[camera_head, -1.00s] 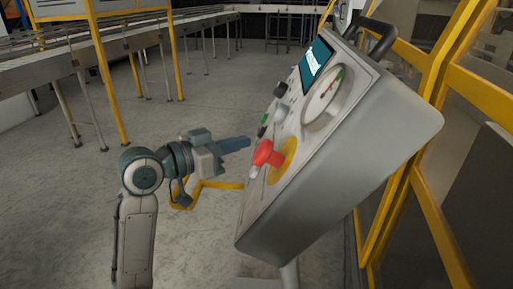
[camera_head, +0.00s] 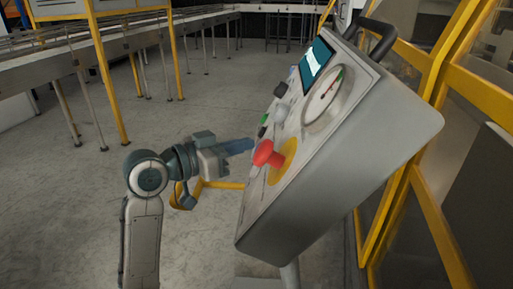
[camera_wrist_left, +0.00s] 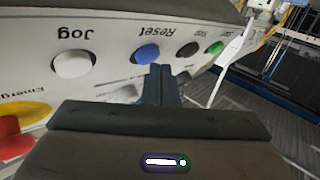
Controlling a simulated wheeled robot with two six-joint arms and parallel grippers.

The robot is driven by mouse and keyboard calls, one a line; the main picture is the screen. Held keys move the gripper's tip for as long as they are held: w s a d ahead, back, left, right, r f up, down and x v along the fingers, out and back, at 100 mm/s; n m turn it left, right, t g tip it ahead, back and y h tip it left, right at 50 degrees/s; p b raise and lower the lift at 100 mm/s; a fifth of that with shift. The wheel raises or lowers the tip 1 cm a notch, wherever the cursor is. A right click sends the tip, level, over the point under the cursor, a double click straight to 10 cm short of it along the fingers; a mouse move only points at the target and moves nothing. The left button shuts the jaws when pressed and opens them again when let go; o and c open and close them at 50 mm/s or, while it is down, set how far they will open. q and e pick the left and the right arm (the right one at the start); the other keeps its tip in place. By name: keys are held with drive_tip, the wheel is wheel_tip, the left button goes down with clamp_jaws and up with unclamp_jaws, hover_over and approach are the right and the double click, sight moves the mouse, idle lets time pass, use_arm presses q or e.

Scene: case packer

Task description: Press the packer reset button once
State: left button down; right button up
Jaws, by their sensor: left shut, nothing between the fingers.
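The reset button (camera_wrist_left: 146,53) is a round blue button under an upside-down "Reset" label in the left wrist view. I cannot make it out in the head view. My left gripper (camera_head: 251,145) is shut and empty, its fingers pointing at the left face of the grey control panel (camera_head: 340,150). In the left wrist view its fingertips (camera_wrist_left: 162,70) appear just below and right of the blue button, overlapping its lower right edge. I cannot tell whether they touch it. My right gripper is not in view.
A white Jog button (camera_wrist_left: 72,65), black Stop button (camera_wrist_left: 187,50) and green Start button (camera_wrist_left: 215,47) flank the blue one. A red emergency knob (camera_head: 264,153) sticks out close to the fingers. Yellow guard frames (camera_head: 425,150) stand right; a conveyor (camera_head: 60,60) runs left.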

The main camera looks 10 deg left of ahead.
use_arm(q)
drive_tip(key=shift+d+f, duration=0.1)
drive_tip(key=shift+d, duration=0.1)
drive_tip(key=shift+d+f, duration=0.1)
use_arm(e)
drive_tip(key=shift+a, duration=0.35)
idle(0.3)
use_arm(q)
drive_tip(key=shift+a+r+p, duration=0.35)
drive_tip(key=shift+a+r, duration=0.05)
drive_tip(key=shift+a, duration=0.3)
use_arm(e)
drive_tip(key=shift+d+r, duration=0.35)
use_arm(q)
drive_tip(key=a+r, duration=0.1)
drive_tip(key=a+p, duration=0.1)
drive_tip(key=a+r, duration=0.1)
drive_tip(key=a, duration=0.1)
drive_tip(key=shift+s+a+r, duration=0.1)
drive_tip(key=shift+s+r, duration=0.15)
drive_tip(key=shift+r, duration=0.05)
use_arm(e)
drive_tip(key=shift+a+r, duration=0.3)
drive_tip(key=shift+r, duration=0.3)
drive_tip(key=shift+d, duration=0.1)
